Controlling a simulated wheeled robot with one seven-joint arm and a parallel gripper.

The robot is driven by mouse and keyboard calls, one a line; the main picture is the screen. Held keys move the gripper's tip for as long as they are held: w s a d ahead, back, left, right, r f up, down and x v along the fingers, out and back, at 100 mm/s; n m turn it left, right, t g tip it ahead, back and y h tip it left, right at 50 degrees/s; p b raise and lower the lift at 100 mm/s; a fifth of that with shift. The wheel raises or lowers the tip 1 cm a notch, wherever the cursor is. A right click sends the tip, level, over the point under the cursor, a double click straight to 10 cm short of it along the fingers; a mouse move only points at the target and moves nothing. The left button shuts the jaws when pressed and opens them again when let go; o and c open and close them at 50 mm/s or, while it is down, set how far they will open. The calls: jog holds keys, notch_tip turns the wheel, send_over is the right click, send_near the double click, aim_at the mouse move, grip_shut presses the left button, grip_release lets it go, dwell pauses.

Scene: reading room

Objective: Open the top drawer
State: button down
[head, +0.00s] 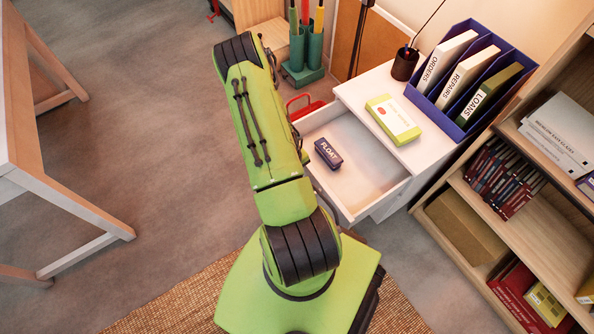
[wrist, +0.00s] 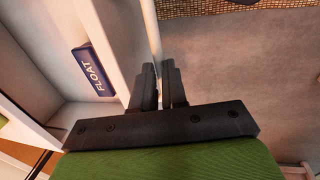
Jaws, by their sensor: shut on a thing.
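The white top drawer (head: 365,163) stands pulled well out of the white cabinet (head: 425,151), and its inside shows. A dark blue box marked FLOAT (head: 328,154) lies in it; it also shows in the wrist view (wrist: 93,71). In the head view my green arm hides the gripper and part of the drawer front.
A yellow-green box (head: 393,119) and a blue file rack (head: 470,80) stand on the cabinet top. An open bookshelf (head: 500,235) is close on the right. A wooden table (head: 60,190) is on the left, with clear floor between it and my arm.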

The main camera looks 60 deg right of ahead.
jog(key=c, duration=1.2)
grip_release()
jog(key=shift+o, duration=0.2)
notch_tip(320, 180, up, 16)
jog(key=w+a+p, duration=0.1)
jog(key=a+p, duration=0.1)
jog(key=p, duration=0.3)
jog(key=shift+w+a+f, duration=0.15)
jog(key=shift+a+f, duration=0.1)
jog(key=shift+a, duration=0.05)
